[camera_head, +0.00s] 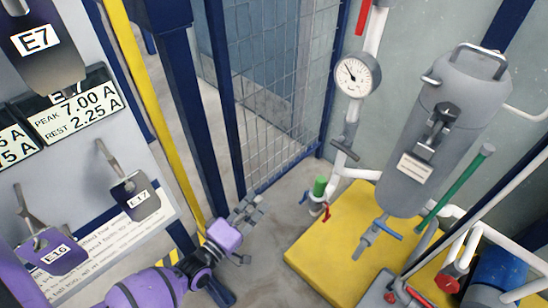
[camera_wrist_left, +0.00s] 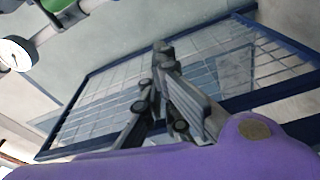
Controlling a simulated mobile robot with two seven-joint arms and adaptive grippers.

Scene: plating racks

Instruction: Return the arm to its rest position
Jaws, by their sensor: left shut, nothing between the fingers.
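My left arm, purple and dark grey, comes in from the bottom left of the head view. My left gripper (camera_head: 254,204) is shut and empty, held in the air in front of the blue-framed mesh fence. It also shows in the left wrist view (camera_wrist_left: 164,50), its grey fingers together above the purple wrist housing, with the mesh fence behind. My right gripper is in neither view.
A panel at left carries tags E7 (camera_head: 38,41), E16 (camera_head: 55,254) and E17 (camera_head: 138,200). A yellow platform (camera_head: 315,262) with a grey tank (camera_head: 440,120), pipes and a gauge (camera_head: 357,75) stands at right. The mesh fence (camera_head: 270,90) is behind; bare floor lies between.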

